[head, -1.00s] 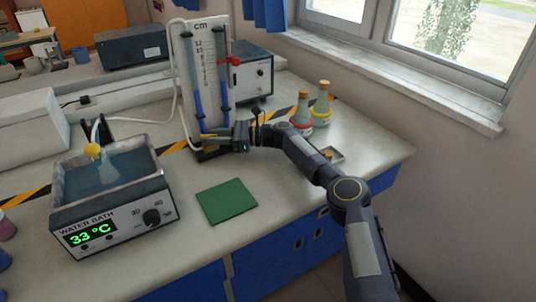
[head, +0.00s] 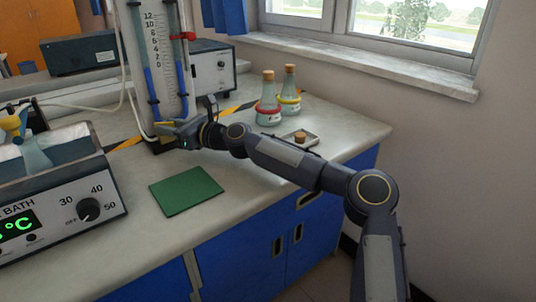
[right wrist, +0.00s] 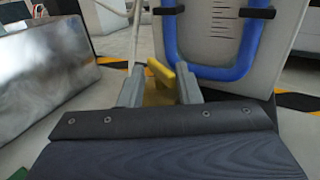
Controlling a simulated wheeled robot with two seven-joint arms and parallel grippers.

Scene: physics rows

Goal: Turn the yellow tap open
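The yellow tap (head: 165,124) sits low on the front of the white manometer board, beside its blue-filled tube; it also shows in the right wrist view (right wrist: 162,74). My right gripper (head: 179,130) is at the tap. In the right wrist view its two grey fingers (right wrist: 160,80) stand on either side of the yellow handle, which lies slanted between them. I cannot tell whether both fingers press on it. The tap's lower part is partly hidden by the gripper. My left gripper is not in view.
The scaled board (head: 152,40) stands behind the tap, with a grey box (head: 212,70) to its right. Two flasks (head: 268,100) and a small tray (head: 306,138) are near my right forearm. A green mat (head: 187,190) and a water bath (head: 75,205) lie in front.

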